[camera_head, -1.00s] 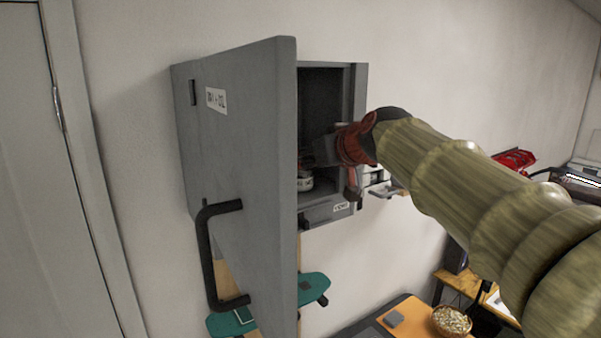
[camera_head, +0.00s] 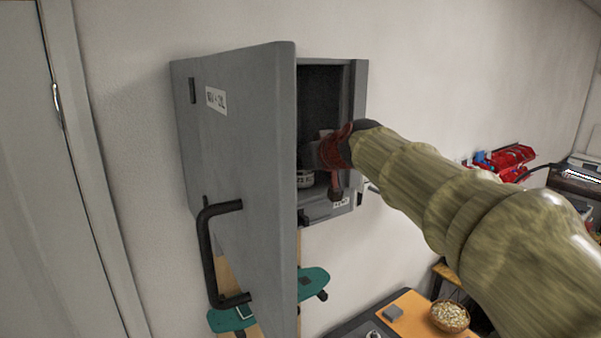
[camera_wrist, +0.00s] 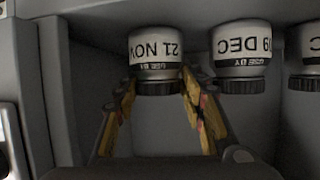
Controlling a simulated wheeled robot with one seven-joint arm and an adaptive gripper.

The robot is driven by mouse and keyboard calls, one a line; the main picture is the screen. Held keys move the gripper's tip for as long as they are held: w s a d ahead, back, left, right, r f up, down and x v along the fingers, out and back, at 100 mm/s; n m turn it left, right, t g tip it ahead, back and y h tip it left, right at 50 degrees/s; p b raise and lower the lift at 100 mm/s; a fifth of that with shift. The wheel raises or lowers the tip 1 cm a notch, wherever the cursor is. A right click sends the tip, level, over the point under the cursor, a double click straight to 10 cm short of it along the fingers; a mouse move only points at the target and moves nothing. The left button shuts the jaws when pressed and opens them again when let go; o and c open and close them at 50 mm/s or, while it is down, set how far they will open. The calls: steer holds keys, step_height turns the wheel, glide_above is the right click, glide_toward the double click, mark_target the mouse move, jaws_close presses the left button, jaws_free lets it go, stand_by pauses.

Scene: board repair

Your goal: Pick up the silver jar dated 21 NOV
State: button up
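In the head view my gripper (camera_head: 318,155) reaches into the open grey cabinet (camera_head: 362,90). One jar (camera_head: 305,179) shows there beside it; its date is not readable.
In the wrist view a similar jar dated 09 DEC (camera_wrist: 239,52) stands close to the right finger, with another jar (camera_wrist: 311,50) at the right edge. The cabinet wall is at left. The cabinet door (camera_head: 245,150) stands open left of my arm.

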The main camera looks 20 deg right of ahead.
steer(key=c, duration=0.6)
steer(key=shift+r, duration=0.2)
steer(key=shift+c, duration=0.2)
